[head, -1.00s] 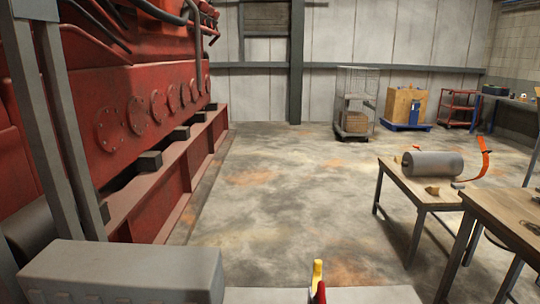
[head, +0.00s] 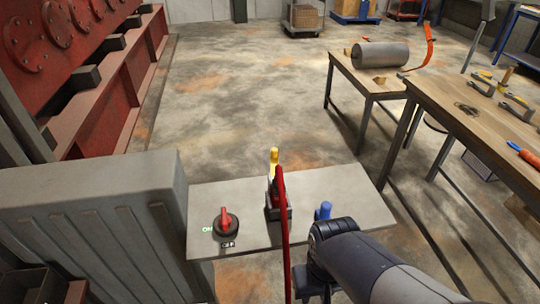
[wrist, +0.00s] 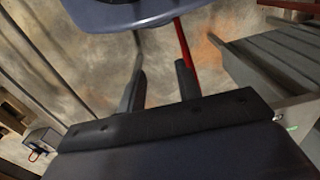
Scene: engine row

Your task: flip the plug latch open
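The plug (head: 280,198) is a dark red and grey block standing on a grey panel top (head: 345,195). A yellow lever (head: 274,162), which may be the latch, stands upright at its far side. A thick red cable (head: 285,235) crosses in front of the plug and hides part of it. In the wrist view my gripper (wrist: 160,88) has its two dark fingers apart, with nothing seen between them. The red cable (wrist: 182,42) runs just past the right finger. The plug is not clear in the wrist view. In the head view my arm is low right, near the panel's front.
A red rotary switch (head: 226,223) with ON and OFF labels sits left of the plug. A blue knob (head: 323,211) is to the right, close to my arm. A grey cabinet (head: 95,225) borders the panel on the left. A wooden workbench (head: 455,100) stands right.

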